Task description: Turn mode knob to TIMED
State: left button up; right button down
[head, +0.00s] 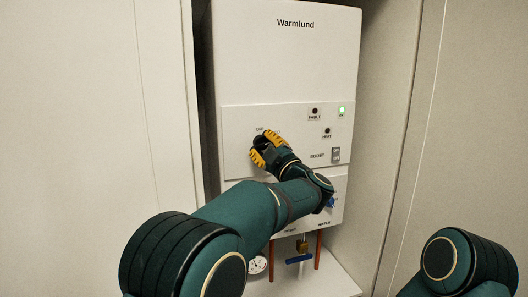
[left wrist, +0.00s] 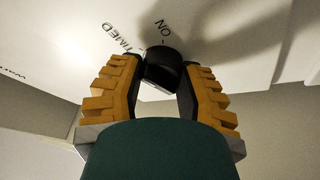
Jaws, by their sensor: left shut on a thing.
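The mode knob (left wrist: 162,62) is black and round, on the white front panel (head: 240,115) of the Warmlund unit. In the left wrist view, the labels ON and TIMED stand beside it; where its pointer aims I cannot tell. My left gripper (head: 264,148) is at the panel's left part, beside the OFF label, and hides the knob in the head view. In the left wrist view, my left gripper (left wrist: 163,70) has its yellow-padded fingers on either side of the knob, shut on it. My right gripper is out of view.
A BOOST switch (head: 336,155) and a lit green lamp (head: 342,111) are right on the panel. A blue knob (head: 331,203), a gauge (head: 258,265) and a blue valve handle (head: 299,259) sit lower. Walls (head: 385,120) close in both sides.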

pick_arm(q)
jog(key=shift+n+g+y, duration=0.3)
jog(key=shift+n+g, duration=0.3)
jog(key=shift+n, duration=0.8)
jog(key=o, duration=1.2)
jog(key=shift+a, duration=0.1)
jog(key=v, duration=1.2)
